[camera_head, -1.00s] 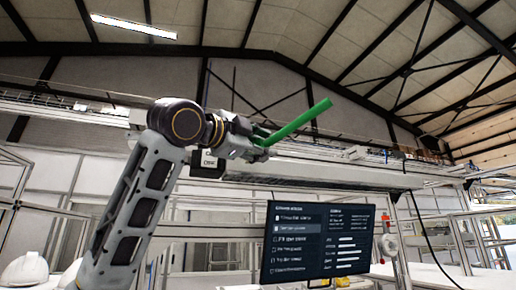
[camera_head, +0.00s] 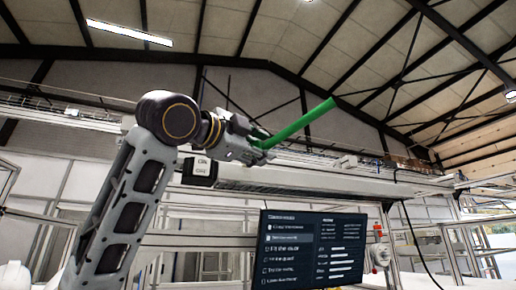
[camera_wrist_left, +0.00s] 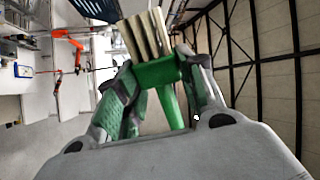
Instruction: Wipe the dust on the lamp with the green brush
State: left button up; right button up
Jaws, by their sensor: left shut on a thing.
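The green brush (camera_head: 300,124) is in my left gripper (camera_head: 258,152). Its handle points up and to the right in the head view. In the left wrist view the brush's green body (camera_wrist_left: 157,72) sits between the two fingers of my left gripper (camera_wrist_left: 165,92), with pale bristles (camera_wrist_left: 146,36) beyond it. A long grey horizontal fixture (camera_head: 330,180), which may be the lamp, runs behind and to the right of the gripper. I cannot tell whether the brush touches it. No dust can be made out. My right gripper is not in view.
A dark screen (camera_head: 312,248) hangs below the long fixture. A white helmet shell (camera_head: 14,277) is at the lower left. A red and white device (camera_head: 379,254) and a hanging black cable (camera_head: 415,245) are right of the screen. A lit strip (camera_head: 130,33) is on the ceiling.

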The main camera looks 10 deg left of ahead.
aim_at(269, 144)
pick_arm(q)
jog(key=shift+s, duration=0.1)
jog(key=shift+s+d, duration=0.45)
jog(key=shift+s, duration=0.15)
jog(key=shift+s+d, duration=0.4)
jog(key=shift+s, duration=0.2)
jog(key=shift+w+a, duration=0.1)
jog(key=shift+w, duration=0.05)
jog(key=shift+w+a+p, duration=0.2)
jog(key=shift+w+a, duration=0.5)
jog(key=shift+w, duration=0.35)
jog(key=shift+w+a+p, duration=0.25)
jog(key=shift+w+a, duration=0.5)
jog(key=shift+w, duration=0.35)
jog(key=shift+w+a+p, duration=0.2)
jog(key=shift+w+a, duration=0.5)
jog(key=shift+w, duration=0.35)
jog(key=shift+w+a, duration=0.3)
jog(key=shift+w, duration=0.15)
jog(key=shift+d, duration=0.1)
jog(key=shift+w+d, duration=0.55)
jog(key=shift+d, duration=0.3)
jog(key=shift+w+d, duration=0.5)
jog(key=shift+d, duration=0.3)
jog(key=shift+a, duration=0.2)
